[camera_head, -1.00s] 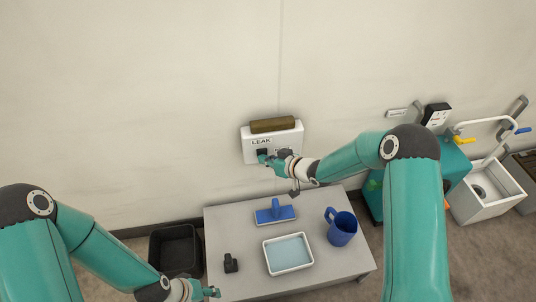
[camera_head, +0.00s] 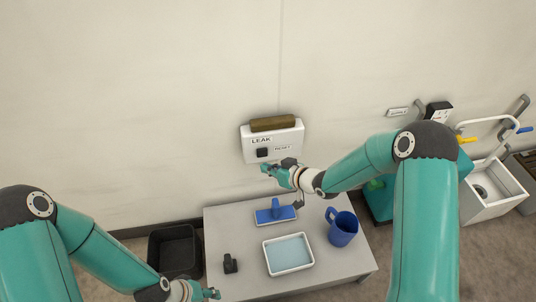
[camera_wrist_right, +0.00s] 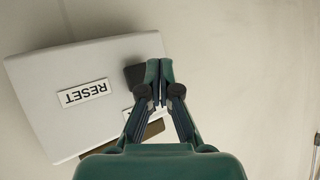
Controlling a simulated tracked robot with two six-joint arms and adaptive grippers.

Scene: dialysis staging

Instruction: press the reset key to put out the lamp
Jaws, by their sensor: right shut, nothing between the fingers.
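A white wall box (camera_head: 284,137) marked LEAK and RESET hangs on the wall. The lamp bar (camera_head: 273,124) on its top is dull brown, with no visible glow. The square black reset key (camera_head: 262,153) shows uncovered, left of the RESET label (camera_head: 282,148). My right gripper (camera_head: 265,168) is shut and empty, just below the key in the head view. In the right wrist view, the shut fingertips (camera_wrist_right: 159,66) appear beside the dark key (camera_wrist_right: 134,76) and cover part of the box; the gap cannot be judged. My left gripper (camera_head: 214,293) is low at the bottom edge, its jaws unclear.
Below the box is a grey table (camera_head: 228,222) with a blue-handled tool (camera_head: 275,214), a white tray of pale blue liquid (camera_head: 288,268), a blue jug (camera_head: 342,229) and a small black object (camera_head: 230,263). A black bin (camera_head: 175,248) stands left.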

